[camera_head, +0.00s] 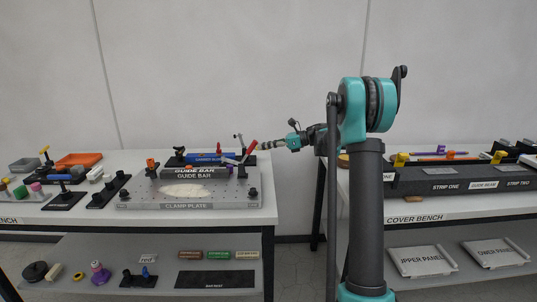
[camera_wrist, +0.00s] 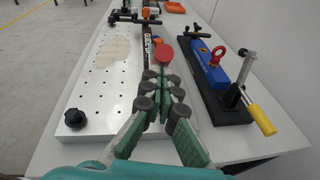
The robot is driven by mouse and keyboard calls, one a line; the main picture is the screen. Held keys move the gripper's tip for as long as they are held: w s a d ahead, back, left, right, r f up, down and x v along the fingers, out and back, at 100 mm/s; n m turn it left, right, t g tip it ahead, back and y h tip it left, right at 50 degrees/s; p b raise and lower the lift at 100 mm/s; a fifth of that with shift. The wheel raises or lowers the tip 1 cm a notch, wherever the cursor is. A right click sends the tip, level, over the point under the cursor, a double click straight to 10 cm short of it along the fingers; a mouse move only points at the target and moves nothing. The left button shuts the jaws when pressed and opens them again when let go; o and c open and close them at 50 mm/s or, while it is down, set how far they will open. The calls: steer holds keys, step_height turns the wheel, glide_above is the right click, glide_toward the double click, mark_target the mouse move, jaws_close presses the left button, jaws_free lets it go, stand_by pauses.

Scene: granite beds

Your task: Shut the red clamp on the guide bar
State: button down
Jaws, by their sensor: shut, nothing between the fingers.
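The guide bar (camera_head: 194,175) lies on the clamp plate (camera_head: 187,206). The bar also shows in the wrist view (camera_wrist: 146,43), running away from me. The clamp's red handle (camera_head: 252,147) stands tilted up at the bar's right end. In the wrist view the handle (camera_wrist: 165,50) shows nearly end-on as a red disc just beyond my fingertips. My gripper (camera_head: 261,146) is shut and empty, close to the red handle on its right. In the wrist view the fingertips (camera_wrist: 166,76) are together. I cannot tell whether they touch the handle. The clamp's lower parts are hidden.
A blue block (camera_wrist: 208,70) with a red eye ring sits on a black base beside the bar. Its yellow-handled clamp (camera_wrist: 260,117) sticks out near the bench edge. A black knob (camera_wrist: 75,118) stands on the plate corner. The cover bench (camera_head: 420,215) stands right, across a gap.

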mark_target(257, 140)
steer(key=shift+a+r+h, duration=1)
steer(key=shift+a+r, duration=0.3)
steer(key=shift+a, duration=0.2)
